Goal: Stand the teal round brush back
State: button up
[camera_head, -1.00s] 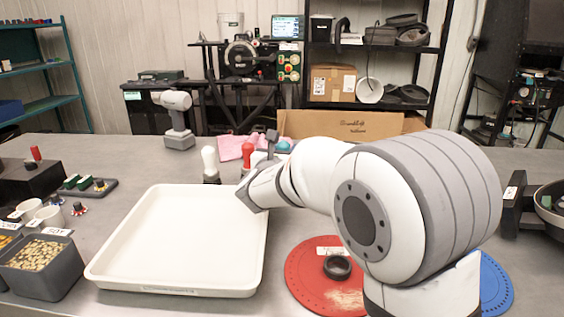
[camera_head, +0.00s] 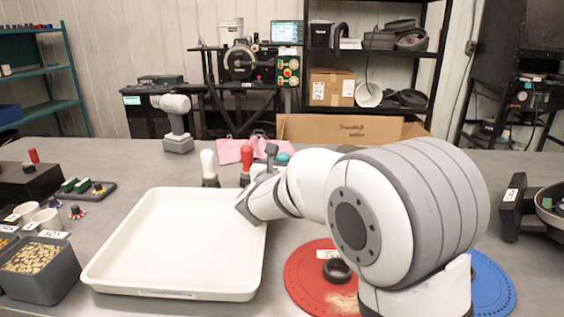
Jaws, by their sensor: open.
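A teal rounded piece (camera_head: 283,158), which looks like part of the teal round brush, shows beside the pink cloth behind my arm. My arm hides the rest of it, so I cannot tell whether it stands or lies. A white-handled brush (camera_head: 208,164) and a red-handled brush (camera_head: 246,161) stand upright behind the tray, left of my gripper.
A large empty white tray (camera_head: 107,262) lies left of my arm. A red disc (camera_head: 300,280) with a black ring (camera_head: 337,270) and a blue disc (camera_head: 492,284) lie near my arm. A pink cloth (camera_head: 229,152) and an open cardboard box (camera_head: 345,129) are behind.

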jog(key=shift+r, duration=0.25)
jog(key=p+v, duration=0.1)
jog(key=v, duration=1.1)
jog(key=shift+f, duration=0.1)
